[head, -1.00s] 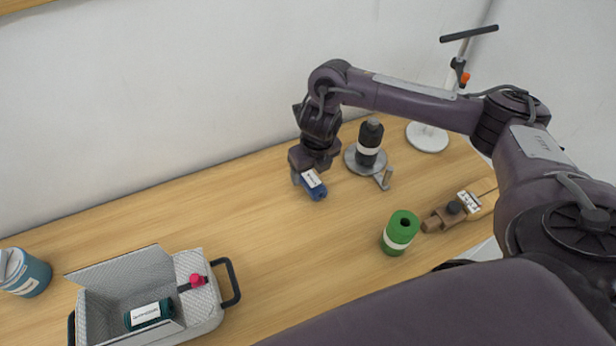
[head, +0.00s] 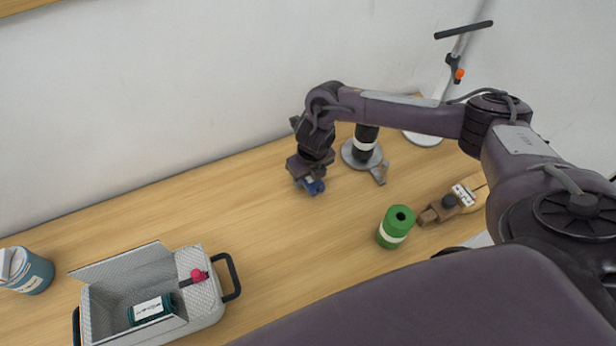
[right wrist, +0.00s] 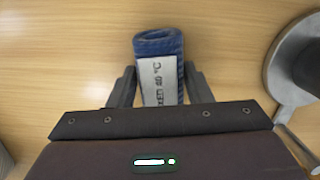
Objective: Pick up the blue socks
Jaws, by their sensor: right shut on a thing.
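The blue socks (head: 315,187) are a small rolled bundle with a pale printed label, near the back of the wooden table. In the right wrist view the bundle (right wrist: 158,44) lies between the two dark fingers, its label facing the camera. My right gripper (head: 309,178) reaches down from above and is shut on the socks; in the right wrist view its fingers (right wrist: 160,88) flank the label's sides. In the head view the gripper hides much of the bundle. I cannot tell whether the socks touch the table. My left gripper is not in view.
A black bottle-like item on a round grey base (head: 361,155) stands close right of the gripper. A green roll (head: 396,226), a wooden item (head: 450,205), an open grey case (head: 206,308) with a teal roll (head: 151,309), and a blue tub (head: 26,271) stand around. Mid-table is clear.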

